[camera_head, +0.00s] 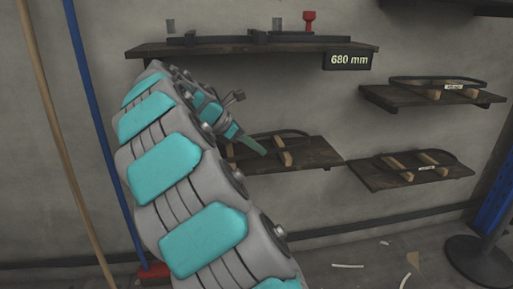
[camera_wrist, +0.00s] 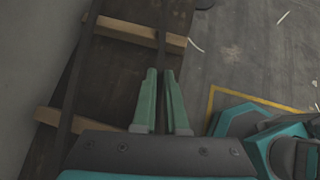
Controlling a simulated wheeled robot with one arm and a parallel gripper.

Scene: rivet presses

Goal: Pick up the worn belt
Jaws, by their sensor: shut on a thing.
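A dark belt (camera_head: 290,133) lies as a loop over light wooden blocks on the middle shelf (camera_head: 318,154), below the shelf marked 680 mm. My gripper (camera_head: 262,151) is at this belt. In the wrist view its two green fingers (camera_wrist: 160,72) are shut on the dark belt (camera_wrist: 162,45), one strand of which runs between them. Another strand (camera_wrist: 77,75) passes to the left over the wooden blocks. My arm hides the left part of this shelf in the head view. I cannot make out wear on the belt.
The upper shelf (camera_head: 150,50) with its 680 mm sign (camera_head: 348,60) hangs above my gripper. Two right-hand shelves (camera_head: 434,99) (camera_head: 410,176) hold more belts on blocks. A round stand base (camera_head: 480,262) is at lower right. Scraps lie on the floor.

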